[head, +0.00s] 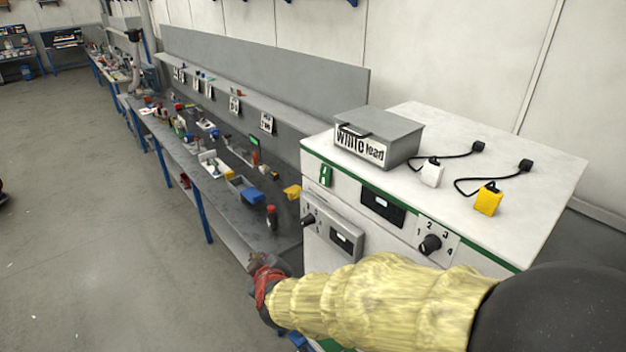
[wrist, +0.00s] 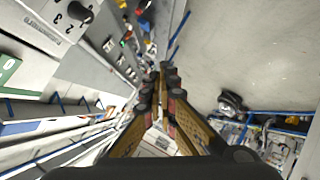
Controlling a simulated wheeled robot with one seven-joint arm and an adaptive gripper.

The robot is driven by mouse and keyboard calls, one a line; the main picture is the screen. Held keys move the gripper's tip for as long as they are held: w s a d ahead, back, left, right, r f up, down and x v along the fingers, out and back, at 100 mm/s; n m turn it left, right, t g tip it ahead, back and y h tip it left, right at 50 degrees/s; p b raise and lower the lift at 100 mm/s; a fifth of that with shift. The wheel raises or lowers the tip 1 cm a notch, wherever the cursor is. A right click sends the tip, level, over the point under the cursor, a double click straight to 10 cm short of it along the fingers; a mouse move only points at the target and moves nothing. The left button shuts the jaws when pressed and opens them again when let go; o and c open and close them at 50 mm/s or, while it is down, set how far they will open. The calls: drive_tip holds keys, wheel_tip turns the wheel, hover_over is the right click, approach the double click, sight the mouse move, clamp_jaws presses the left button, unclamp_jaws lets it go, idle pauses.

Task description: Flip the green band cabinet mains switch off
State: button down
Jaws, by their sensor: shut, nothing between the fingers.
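The white cabinet (head: 556,190) with a green band along its top edge stands at the right in the head view. A small green plate with a pale switch-like part (head: 325,176) is on its front, near the left corner. It looks like the mains switch; its position is too small to tell. My gripper (head: 262,268) is low in front of the cabinet's left side, below and left of that plate and apart from it. In the wrist view my gripper (wrist: 167,72) has its fingers together, pointing along the bench and floor, with nothing between them.
A dark display (head: 383,205) and a numbered dial (head: 431,244) are on the cabinet front. A grey box labelled "white lead" (head: 398,138), a white plug (head: 432,174) and a yellow plug (head: 488,200) sit on top. A cluttered workbench (head: 225,205) runs left; open floor (head: 90,220) lies beyond.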

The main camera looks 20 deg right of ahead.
sight(325, 176)
drive_tip(key=w+d+r+n+t+h, duration=0.2)
drive_tip(key=d+r+h, duration=0.4)
drive_tip(key=d+r, duration=0.4)
drive_tip(key=shift+w+d+r+n+t+h, duration=0.25)
drive_tip(key=shift+w+d+n+t+h, duration=0.2)
drive_tip(key=shift+n+t, duration=0.55)
drive_tip(key=s+d+p+x, duration=0.1)
drive_tip(key=d+x, duration=0.1)
drive_tip(key=x, duration=1.1)
drive_tip(key=shift+d+f+p, duration=0.25)
drive_tip(key=shift+d+p, duration=0.05)
drive_tip(key=shift+p, duration=0.05)
drive_tip(key=shift+s, duration=0.2)
